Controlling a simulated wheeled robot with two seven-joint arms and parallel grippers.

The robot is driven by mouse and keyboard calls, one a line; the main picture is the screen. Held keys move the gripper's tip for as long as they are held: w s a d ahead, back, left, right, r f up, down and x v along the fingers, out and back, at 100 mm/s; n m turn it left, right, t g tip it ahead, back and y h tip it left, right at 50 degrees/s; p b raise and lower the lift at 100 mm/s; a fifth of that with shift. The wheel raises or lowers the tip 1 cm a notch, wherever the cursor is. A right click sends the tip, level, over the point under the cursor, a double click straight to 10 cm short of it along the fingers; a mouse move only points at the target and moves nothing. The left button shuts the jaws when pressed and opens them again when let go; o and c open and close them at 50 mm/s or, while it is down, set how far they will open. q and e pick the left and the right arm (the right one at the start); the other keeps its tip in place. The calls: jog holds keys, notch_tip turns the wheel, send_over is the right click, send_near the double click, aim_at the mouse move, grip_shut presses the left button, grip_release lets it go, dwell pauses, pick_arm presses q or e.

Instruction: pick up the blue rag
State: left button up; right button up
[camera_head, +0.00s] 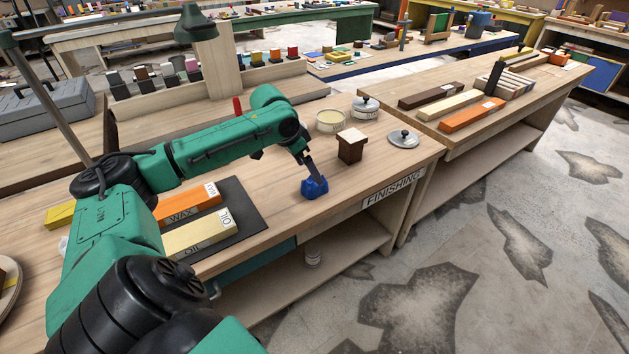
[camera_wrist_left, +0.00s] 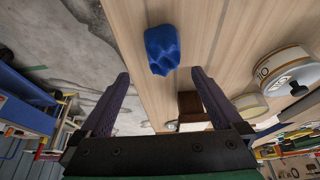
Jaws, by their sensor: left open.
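The blue rag (camera_head: 314,188) is a small crumpled lump on the wooden bench top, near its front edge. In the head view my left gripper (camera_head: 311,172) points down at the rag from just above and behind it. In the left wrist view the rag (camera_wrist_left: 162,50) lies beyond the two fingertips, roughly midway between their lines. My left gripper (camera_wrist_left: 160,78) is open with nothing between its fingers. Whether a fingertip touches the rag in the head view is hard to tell. My right gripper is not in view.
A small brown wooden block (camera_head: 351,146) stands right of the rag. An open round tin (camera_head: 330,121), a lidded tin (camera_head: 366,106) and a loose lid (camera_head: 403,139) are behind it. Orange WAX (camera_head: 187,206) and pale OIL (camera_head: 200,233) blocks lie left on a dark mat (camera_head: 247,214).

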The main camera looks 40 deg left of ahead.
aim_at(314, 181)
pick_arm(q)
jog(key=x, duration=0.6)
jog(key=shift+w+a+f, duration=0.1)
jog(key=shift+a+f, duration=0.05)
jog(key=shift+a, duration=0.1)
jog(key=shift+w+d+f+p, duration=0.1)
jog(key=shift+f+p, duration=0.2)
jog(key=shift+f, duration=0.05)
jog(key=shift+w+f, duration=0.1)
jog(key=c, duration=1.3)
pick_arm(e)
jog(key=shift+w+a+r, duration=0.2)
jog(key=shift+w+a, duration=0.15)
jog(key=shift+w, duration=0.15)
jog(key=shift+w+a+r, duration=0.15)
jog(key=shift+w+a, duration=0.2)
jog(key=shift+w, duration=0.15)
